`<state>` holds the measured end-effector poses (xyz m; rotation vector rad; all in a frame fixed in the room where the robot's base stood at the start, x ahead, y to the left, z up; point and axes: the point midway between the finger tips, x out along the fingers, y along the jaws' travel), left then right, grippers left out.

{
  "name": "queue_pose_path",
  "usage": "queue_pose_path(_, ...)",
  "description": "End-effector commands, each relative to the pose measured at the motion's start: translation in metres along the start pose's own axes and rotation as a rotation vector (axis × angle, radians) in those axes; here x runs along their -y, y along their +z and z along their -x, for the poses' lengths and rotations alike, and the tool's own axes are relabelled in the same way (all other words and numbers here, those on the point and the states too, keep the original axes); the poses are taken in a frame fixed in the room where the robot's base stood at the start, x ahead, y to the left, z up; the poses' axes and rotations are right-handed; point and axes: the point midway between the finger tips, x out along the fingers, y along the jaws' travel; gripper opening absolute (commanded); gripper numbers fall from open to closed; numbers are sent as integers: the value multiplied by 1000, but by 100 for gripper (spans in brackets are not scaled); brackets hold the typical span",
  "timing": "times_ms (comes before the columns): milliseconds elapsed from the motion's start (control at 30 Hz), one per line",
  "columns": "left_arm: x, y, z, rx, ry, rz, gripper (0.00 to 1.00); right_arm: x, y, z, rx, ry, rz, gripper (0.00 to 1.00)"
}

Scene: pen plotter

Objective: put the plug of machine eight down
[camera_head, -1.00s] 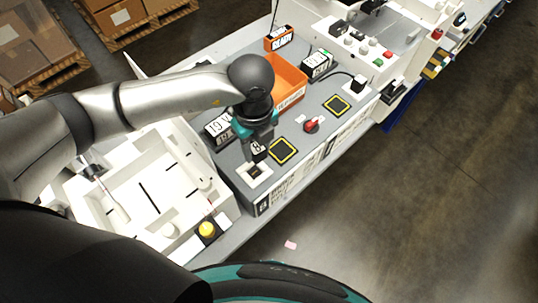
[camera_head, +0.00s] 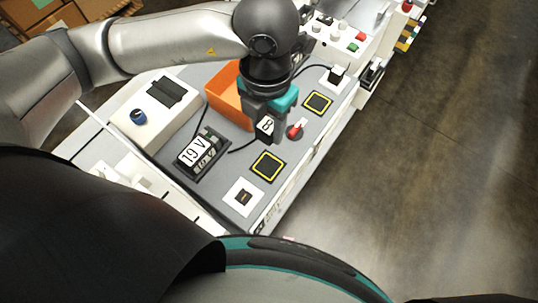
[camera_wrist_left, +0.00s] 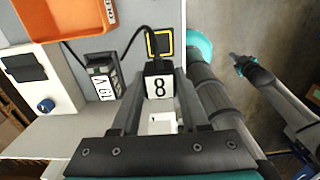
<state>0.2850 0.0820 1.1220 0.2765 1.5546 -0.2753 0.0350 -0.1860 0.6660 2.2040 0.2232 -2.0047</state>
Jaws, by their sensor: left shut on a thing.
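My left gripper (camera_head: 266,130) is shut on the black plug (camera_head: 265,126) with the white "8" label. The plug also shows between the fingers in the left wrist view (camera_wrist_left: 158,82). It seems held above the grey bench top; the exact gap is unclear. A dark cable runs from it toward the 19 V box (camera_head: 202,153). A yellow-edged black pad (camera_head: 267,166) lies in front of the plug in the head view, and a white socket plate (camera_head: 243,197) sits nearer the front corner. My right arm appears at the right in the wrist view; its jaws are too small to judge.
An orange bin (camera_head: 226,94) stands behind and left of the gripper. A red switch (camera_head: 296,131) is close on its right. Another yellow-edged pad (camera_head: 317,102) and a plugged-in white plate (camera_head: 335,77) lie farther back. A white box with a blue knob (camera_head: 138,116) is at left.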

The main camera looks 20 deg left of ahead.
Motion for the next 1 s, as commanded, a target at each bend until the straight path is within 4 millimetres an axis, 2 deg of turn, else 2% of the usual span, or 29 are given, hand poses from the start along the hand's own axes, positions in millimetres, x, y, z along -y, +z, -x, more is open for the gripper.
queue_pose_path(33,0,-1,-16,-7,0,4,0,-1,2,0,2,1,0,0)
queue_pose_path(200,0,-1,-60,-5,1,3,0,-2,3,0,4,2,1,0)
queue_pose_path(333,0,0,-86,-3,1,3,0,-2,3,0,4,2,1,0)
queue_pose_path(567,0,0,-107,-1,0,4,0,-2,3,0,4,3,1,0)
queue_pose_path(800,0,0,-140,0,0,3,0,-2,3,-1,4,3,0,0)
queue_pose_path(1000,0,1,-143,2,0,3,0,-2,3,-1,4,3,1,0)
